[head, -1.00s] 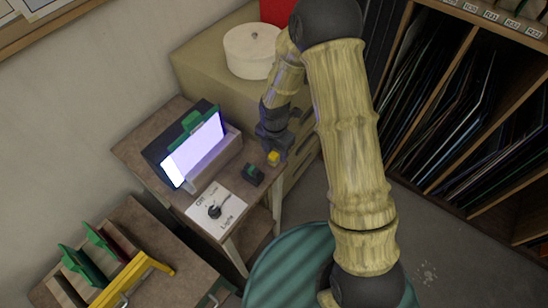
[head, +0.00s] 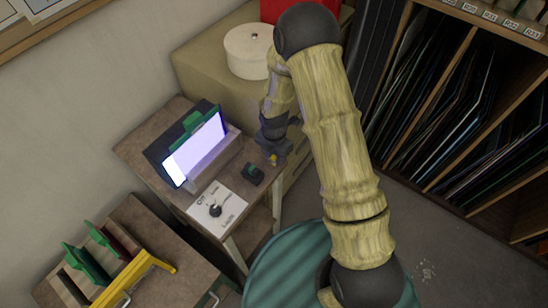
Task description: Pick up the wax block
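A small yellow block (head: 273,160), which looks like the wax block, is at the right edge of the small wooden table (head: 238,225). Most of it is hidden by my gripper, with only a sliver of yellow showing. My gripper (head: 275,154) points down over the block, its dark fingers right at it. At this size I cannot tell whether the fingers are closed on the block or still apart around it.
A small dark block with green on it (head: 253,175) lies just left of my gripper. A lit panel stand (head: 197,150) and a light switch plate (head: 216,207) are on the same table. A beige cabinet (head: 215,70) with a round white container (head: 248,50) stands behind.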

